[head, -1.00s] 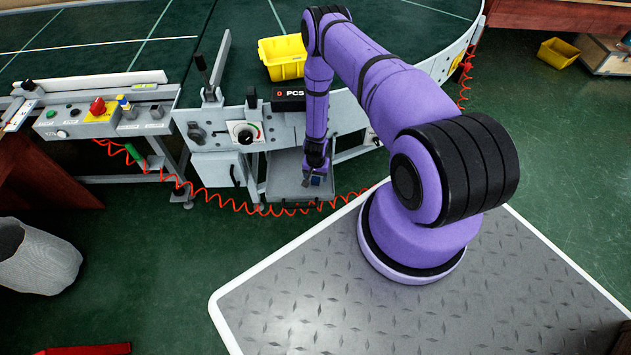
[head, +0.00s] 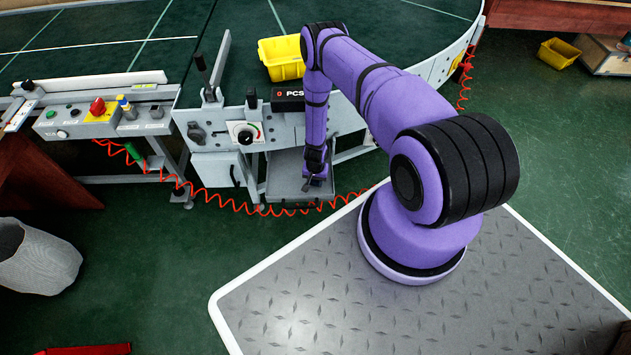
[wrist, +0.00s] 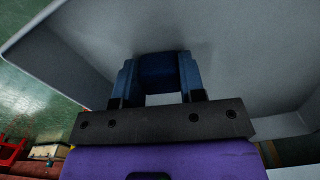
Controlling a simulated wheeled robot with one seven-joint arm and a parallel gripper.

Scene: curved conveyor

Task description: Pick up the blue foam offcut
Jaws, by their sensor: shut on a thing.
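The blue foam offcut (wrist: 158,68) is a dark blue block between my fingertips in the wrist view. My gripper (wrist: 157,76) is shut on it, with one finger at each side. In the head view my gripper (head: 307,186) is low inside the grey metal tray (head: 283,190) under the conveyor's edge. The offcut cannot be made out there. The tray's pale floor and walls surround the gripper in the wrist view; whether the offcut still touches the floor I cannot tell.
The conveyor's curved side and the PCS counter box (head: 289,98) are above the tray, close to my arm. A yellow bin (head: 282,60) stands on the belt. A red coiled hose (head: 225,203) runs near the tray.

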